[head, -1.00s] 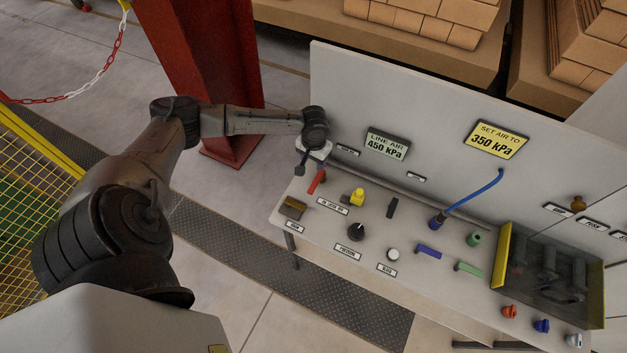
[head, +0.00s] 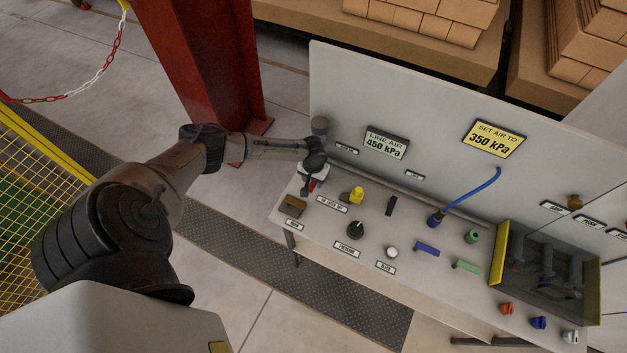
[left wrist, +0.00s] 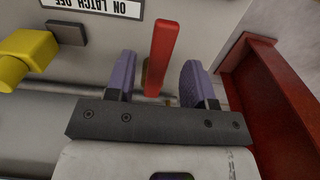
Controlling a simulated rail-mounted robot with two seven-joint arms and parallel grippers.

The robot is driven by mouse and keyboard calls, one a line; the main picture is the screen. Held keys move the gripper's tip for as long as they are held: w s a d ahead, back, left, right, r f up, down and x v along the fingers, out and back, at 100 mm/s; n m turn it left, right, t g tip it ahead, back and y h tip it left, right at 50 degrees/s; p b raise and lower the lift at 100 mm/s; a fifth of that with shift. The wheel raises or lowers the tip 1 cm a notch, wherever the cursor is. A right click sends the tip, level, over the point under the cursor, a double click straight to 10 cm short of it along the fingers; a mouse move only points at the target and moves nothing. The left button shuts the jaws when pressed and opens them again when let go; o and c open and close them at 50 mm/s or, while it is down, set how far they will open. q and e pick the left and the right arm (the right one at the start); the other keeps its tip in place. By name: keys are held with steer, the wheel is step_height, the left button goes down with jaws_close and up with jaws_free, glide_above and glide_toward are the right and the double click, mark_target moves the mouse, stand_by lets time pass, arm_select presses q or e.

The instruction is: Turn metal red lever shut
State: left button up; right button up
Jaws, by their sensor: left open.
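The red lever (left wrist: 162,52) stands out clearly in the left wrist view, pointing up the picture. Its lower end lies between the two purple fingertips of my left gripper (left wrist: 159,78), with a gap on either side. The gripper is open and does not appear to touch the lever. In the head view my left gripper (head: 311,184) is over the left end of the bench and hides most of the red lever (head: 312,186). My right gripper is not in view.
A yellow valve (head: 357,194) and a black knob (head: 355,231) stand close to the right on the bench (head: 325,235). A brown block (head: 293,206) lies at its left end. The upright panel (head: 340,95) rises behind. A red column (head: 215,70) stands behind my arm.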

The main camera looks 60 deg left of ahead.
arm_select(q)
steer(key=shift+f, duration=0.7)
steer(key=shift+c, duration=0.4)
jaws_close()
